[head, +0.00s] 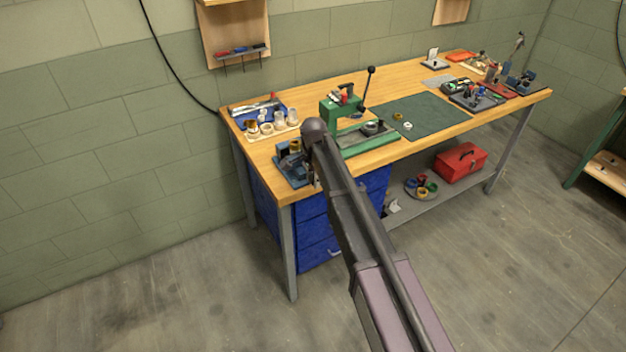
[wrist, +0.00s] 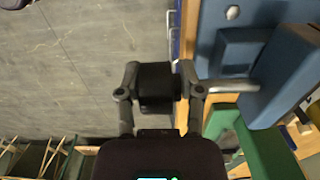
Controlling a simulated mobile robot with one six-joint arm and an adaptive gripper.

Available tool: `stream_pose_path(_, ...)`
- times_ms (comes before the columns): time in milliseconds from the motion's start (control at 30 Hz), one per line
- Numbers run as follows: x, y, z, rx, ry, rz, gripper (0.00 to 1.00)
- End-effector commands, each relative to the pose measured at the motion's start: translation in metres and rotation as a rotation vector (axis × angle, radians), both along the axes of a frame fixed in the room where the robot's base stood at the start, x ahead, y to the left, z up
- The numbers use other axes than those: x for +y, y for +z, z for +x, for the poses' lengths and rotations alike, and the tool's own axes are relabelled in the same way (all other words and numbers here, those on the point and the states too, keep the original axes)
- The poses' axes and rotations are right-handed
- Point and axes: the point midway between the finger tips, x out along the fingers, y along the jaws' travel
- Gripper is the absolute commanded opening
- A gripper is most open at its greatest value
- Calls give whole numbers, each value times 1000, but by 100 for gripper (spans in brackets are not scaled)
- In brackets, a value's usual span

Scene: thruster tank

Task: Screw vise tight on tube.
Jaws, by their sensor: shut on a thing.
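The blue vise (head: 290,170) sits at the left front corner of the wooden bench, partly hidden by my arm in the head view. In the wrist view its blue body (wrist: 222,50) fills the upper right, with a silver screw rod (wrist: 232,87) running left from it to a black handle knob (wrist: 157,87). My gripper (wrist: 160,92) is shut on this knob, one finger on each side. A short brass-coloured tube (head: 295,146) shows upright at the vise in the head view; I cannot tell how closely the jaws touch it. My gripper is mostly hidden in the head view.
A green press (head: 340,112) stands to the right of the vise, close by. A tray with pale cups (head: 268,128) is behind it. A green mat (head: 425,118) covers the middle of the bench. Blue drawers (head: 315,232) are below; the floor in front is clear.

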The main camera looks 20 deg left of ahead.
Motion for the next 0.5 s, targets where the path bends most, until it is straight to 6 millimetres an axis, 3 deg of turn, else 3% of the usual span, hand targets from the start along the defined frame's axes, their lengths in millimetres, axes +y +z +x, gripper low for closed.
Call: stream_pose_path(500,-6,-1,-3,184,-2,142,1)
